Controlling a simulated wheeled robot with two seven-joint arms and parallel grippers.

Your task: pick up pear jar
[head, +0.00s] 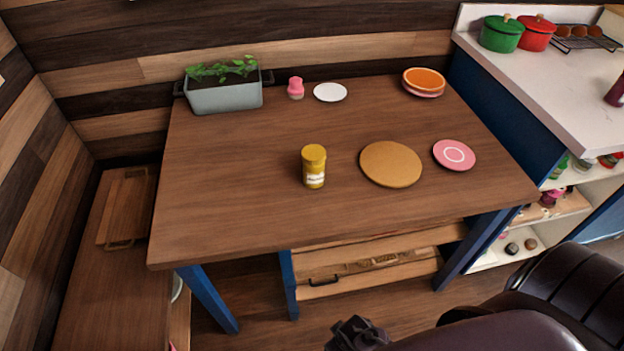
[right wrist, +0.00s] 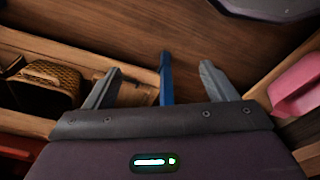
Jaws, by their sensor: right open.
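A yellow jar (head: 314,167) with a yellow lid and a white label stands upright on the wooden table, left of a round tan board. The label is too small to read, so I cannot tell if it says pear. My right gripper (head: 357,333) is at the bottom edge of the head view, below and in front of the table, apart from the jar. In the right wrist view its two fingers (right wrist: 160,85) are spread with nothing between them. My left gripper is not in view.
On the table (head: 230,200) are the tan board (head: 391,164), a pink plate (head: 454,155), stacked orange plates (head: 424,81), a white plate (head: 330,92), a pink shaker (head: 296,88) and a planter (head: 225,95). A white counter (head: 540,90) stands right.

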